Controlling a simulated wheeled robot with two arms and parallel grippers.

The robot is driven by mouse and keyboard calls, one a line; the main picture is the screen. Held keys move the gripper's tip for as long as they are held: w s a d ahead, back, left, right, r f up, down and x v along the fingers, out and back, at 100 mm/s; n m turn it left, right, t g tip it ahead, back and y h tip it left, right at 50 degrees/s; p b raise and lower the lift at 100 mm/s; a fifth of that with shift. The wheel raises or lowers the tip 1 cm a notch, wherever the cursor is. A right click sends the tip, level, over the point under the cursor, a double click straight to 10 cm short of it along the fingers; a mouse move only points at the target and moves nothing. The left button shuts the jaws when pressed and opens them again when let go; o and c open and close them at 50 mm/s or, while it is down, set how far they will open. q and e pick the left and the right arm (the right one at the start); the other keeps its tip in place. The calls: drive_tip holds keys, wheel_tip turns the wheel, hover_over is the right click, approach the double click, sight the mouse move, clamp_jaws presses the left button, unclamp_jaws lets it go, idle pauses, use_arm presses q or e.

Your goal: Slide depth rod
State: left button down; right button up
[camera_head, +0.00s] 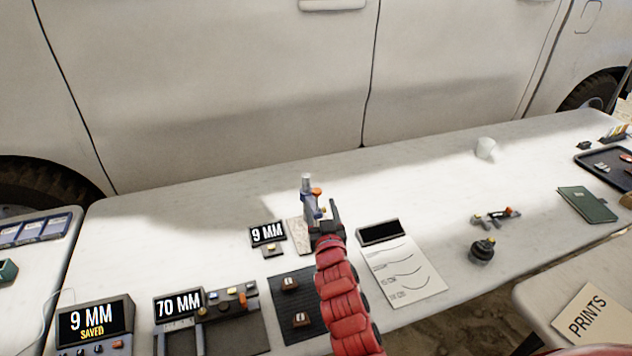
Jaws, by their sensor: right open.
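An upright depth gauge (308,203) with a pale cylindrical top, a blue-grey body and orange parts stands on the white table, in the middle of the head view. A small display reading "9 MM" (268,234) sits to its left. My right gripper (329,215), on the red arm, is open at the right side of the gauge and overlaps its lower part. I cannot tell whether the fingers touch it. The gauge's base is partly hidden by the gripper. My left gripper is not in view.
A display reading "70 MM" (179,304) and one reading "9 MM SAVED" (92,322) stand at left front. A dark mat (294,277) with two small pieces lies left of my arm, a chart sheet (408,275) right. A white cup (486,148) stands farther back.

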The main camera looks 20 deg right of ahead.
sight(316, 188)
drive_tip(key=w, duration=0.3)
drive_tip(key=w+d, duration=0.1)
drive_tip(key=w, duration=0.2)
drive_tip(key=w+p, duration=0.1)
drive_tip(key=w, duration=0.2)
drive_tip(key=shift+w+d+r, duration=0.1)
drive_tip(key=shift+w+d, duration=0.1)
drive_tip(key=shift+w, duration=0.05)
clamp_jaws()
idle(1.1)
